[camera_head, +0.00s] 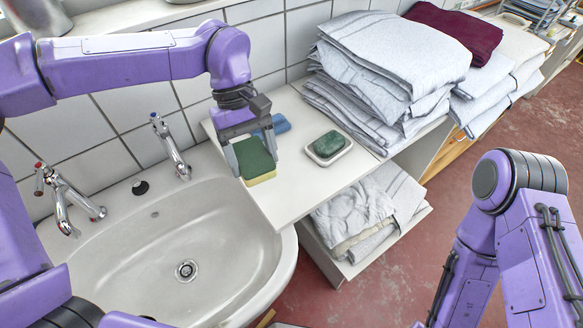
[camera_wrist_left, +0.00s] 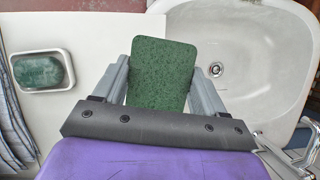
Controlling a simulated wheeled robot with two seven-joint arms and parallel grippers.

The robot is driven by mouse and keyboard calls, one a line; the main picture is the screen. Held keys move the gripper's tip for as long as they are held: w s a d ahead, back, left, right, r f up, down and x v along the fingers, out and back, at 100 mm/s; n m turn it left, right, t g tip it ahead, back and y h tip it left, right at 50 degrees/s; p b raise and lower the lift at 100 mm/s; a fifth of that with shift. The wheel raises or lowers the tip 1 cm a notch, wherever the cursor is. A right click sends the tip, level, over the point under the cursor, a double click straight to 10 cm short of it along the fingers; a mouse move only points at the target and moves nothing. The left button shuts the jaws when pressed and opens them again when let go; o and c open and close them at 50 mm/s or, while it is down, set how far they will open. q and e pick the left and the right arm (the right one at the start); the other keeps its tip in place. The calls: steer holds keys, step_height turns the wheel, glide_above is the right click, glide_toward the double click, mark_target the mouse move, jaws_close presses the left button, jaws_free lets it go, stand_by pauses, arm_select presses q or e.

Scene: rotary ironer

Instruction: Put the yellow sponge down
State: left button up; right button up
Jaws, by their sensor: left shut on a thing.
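The yellow sponge (camera_head: 262,180) has a green scouring top, and only a strip of its yellow side shows in the head view. My left gripper (camera_head: 250,157) is shut on it, with a finger on each side. The sponge is over the white shelf top (camera_head: 300,185), near the edge beside the sink; I cannot tell whether it touches the surface. In the left wrist view the sponge's green face (camera_wrist_left: 162,72) sits between the two grey fingers (camera_wrist_left: 160,85). My right arm shows at the right of the head view, but its gripper is out of frame.
A green soap bar (camera_head: 328,144) lies in a white dish (camera_head: 345,152) on the shelf. A blue sponge-like item (camera_head: 275,125) lies behind my left gripper. Folded cloths (camera_head: 385,75) are stacked to the right. The sink (camera_head: 170,245) with taps (camera_head: 170,148) is at left.

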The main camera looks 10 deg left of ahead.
arm_select(q)
steer(key=s+d+r+n+t+h+b, duration=0.1)
steer(key=s+d+r+n+t+b, duration=0.15)
steer(key=s+d+n, duration=0.4)
steer(key=p, duration=0.5)
glide_above(288, 180)
steer(key=a, duration=0.1)
steer(key=shift+m+g, duration=0.25)
steer(key=shift+g, duration=0.1)
step_height(288, 180, down, 9)
steer(key=shift+w+r, duration=0.1)
step_height(288, 180, down, 3)
steer(key=shift+w+a+r, duration=0.1)
steer(key=shift+f, duration=0.45)
arm_select(e)
steer(key=shift+s+r, duration=0.35)
steer(key=shift+r, duration=0.2)
steer(key=shift+s+r, duration=0.3)
steer(key=shift+r, duration=0.2)
arm_select(q)
steer(key=shift+f, duration=0.15)
steer(key=o, duration=0.9)
